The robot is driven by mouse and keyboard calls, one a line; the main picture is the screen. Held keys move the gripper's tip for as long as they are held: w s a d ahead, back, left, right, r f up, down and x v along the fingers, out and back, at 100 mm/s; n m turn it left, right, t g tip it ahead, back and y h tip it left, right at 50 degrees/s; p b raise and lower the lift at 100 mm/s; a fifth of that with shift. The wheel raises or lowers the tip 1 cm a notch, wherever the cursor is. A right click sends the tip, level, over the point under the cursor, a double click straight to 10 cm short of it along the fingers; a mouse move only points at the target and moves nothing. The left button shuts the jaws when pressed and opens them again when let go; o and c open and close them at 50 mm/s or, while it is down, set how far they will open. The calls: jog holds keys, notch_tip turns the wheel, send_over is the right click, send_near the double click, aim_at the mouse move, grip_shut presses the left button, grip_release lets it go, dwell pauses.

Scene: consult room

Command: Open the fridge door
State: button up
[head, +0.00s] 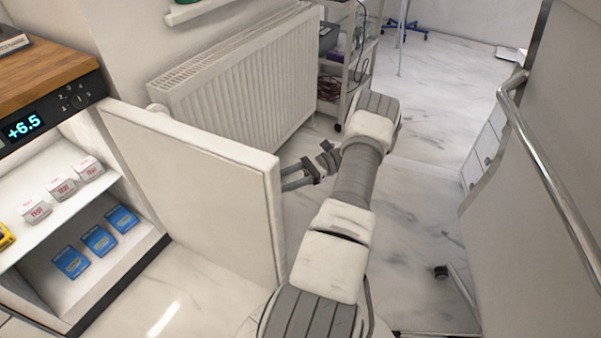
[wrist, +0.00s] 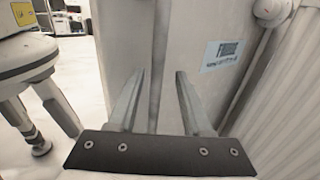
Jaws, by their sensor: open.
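The small fridge stands at the left in the head view with its white door (head: 200,185) swung well out. Its lit interior (head: 40,235) shows, with small white-and-red boxes (head: 61,188) on the upper shelf and blue boxes (head: 99,240) below. My gripper (head: 284,178) is open and empty beside the door's free edge, on its outer side. In the wrist view, my two fingers (wrist: 160,78) are apart and point at a pale panel (wrist: 188,35) with a barcode label (wrist: 222,54). I cannot tell whether a finger touches the door.
A white ribbed radiator (head: 240,85) stands behind the door, and also shows at the right of the wrist view (wrist: 285,100). A trolley (head: 350,65) stands beyond it. A metal rail (head: 550,165) runs along the right.

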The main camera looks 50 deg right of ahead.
jog(key=v, duration=1)
jog(key=shift+d, duration=0.3)
jog(key=shift+s, duration=0.15)
jog(key=shift+a, duration=0.1)
dwell(0.4)
